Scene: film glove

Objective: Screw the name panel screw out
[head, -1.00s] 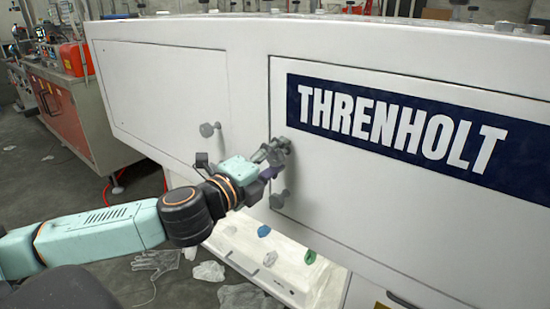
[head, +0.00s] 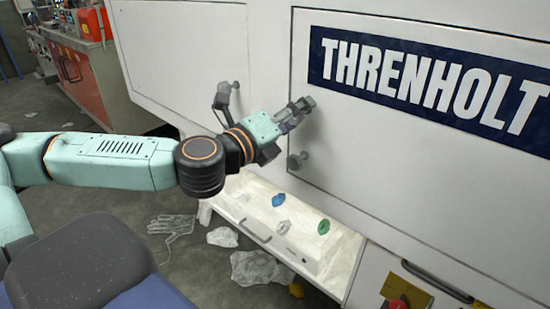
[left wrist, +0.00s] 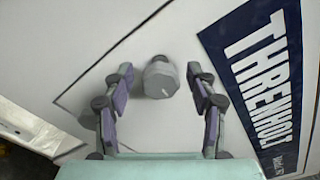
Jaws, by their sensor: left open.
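The white cabinet panel with the dark blue THRENHOLT name strip (head: 428,80) fills the right of the head view. A grey knobbed screw (left wrist: 160,77) stands out from the white panel in the left wrist view, between my left gripper's two fingers. The fingers are open, with a gap on each side of the screw head. In the head view my left gripper (head: 303,106) is at the panel's left edge, near the strip's left end, and largely hides that screw. My right gripper is out of view.
Below, a white tray (head: 240,222) holds small coloured knobs. Plastic bags and a clear glove (head: 173,225) lie on the floor. A red button (head: 398,305) is at lower right.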

